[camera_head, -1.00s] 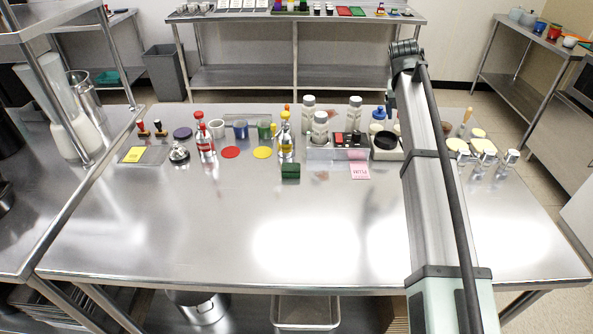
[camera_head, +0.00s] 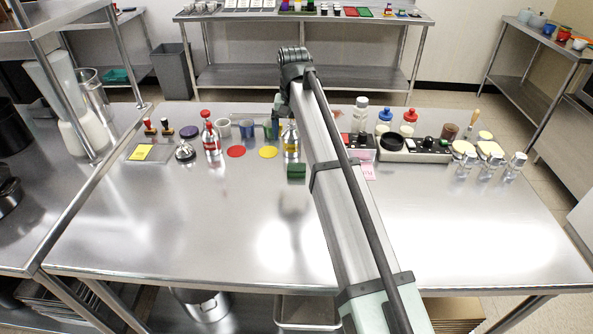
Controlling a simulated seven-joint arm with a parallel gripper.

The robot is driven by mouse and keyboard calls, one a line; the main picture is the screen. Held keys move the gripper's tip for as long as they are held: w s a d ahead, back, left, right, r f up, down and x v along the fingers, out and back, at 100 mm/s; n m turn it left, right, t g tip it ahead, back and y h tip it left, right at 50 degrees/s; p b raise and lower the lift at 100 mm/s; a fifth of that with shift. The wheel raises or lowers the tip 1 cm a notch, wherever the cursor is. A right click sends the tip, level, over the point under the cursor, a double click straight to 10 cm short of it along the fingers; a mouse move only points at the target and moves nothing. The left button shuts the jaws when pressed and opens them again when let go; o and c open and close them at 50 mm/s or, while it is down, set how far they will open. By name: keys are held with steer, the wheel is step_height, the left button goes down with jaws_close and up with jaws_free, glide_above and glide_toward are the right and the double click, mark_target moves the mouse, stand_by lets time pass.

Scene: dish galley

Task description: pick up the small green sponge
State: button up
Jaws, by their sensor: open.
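The small green sponge (camera_head: 296,172) is a dark green block lying on the steel table, just in front of the bottle with the yellow label. It lies right beside the left edge of my arm in the picture. My arm reaches up and away across the table, and its far joint stands high beyond the sponge. I cannot make out my gripper's fingers; the far end of the arm is hidden behind its own links. Nothing is seen touching the sponge.
A red-topped bottle (camera_head: 211,136), a yellow-labelled bottle (camera_head: 290,142), a red disc (camera_head: 236,152) and a yellow disc (camera_head: 268,153) are near the sponge. A pink card (camera_head: 369,171) and a grey caddy (camera_head: 420,156) are to the right. The steel table's front (camera_head: 190,230) is clear.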

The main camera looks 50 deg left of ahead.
glide_above(297, 166)
steer(key=f, duration=0.7)
steer(key=shift+s+a, duration=0.25)
steer(key=shift+s, duration=0.05)
steer(key=shift+w+d+f, duration=0.1)
steer(key=shift+d+f, duration=0.05)
steer(key=shift+f, duration=1.2)
steer(key=shift+w+d+f, duration=0.1)
steer(key=shift+f, duration=1.25)
steer(key=shift+c, duration=0.2)
steer(key=c, duration=1.1)
steer(key=shift+c, duration=0.5)
step_height(297, 166, up, 18)
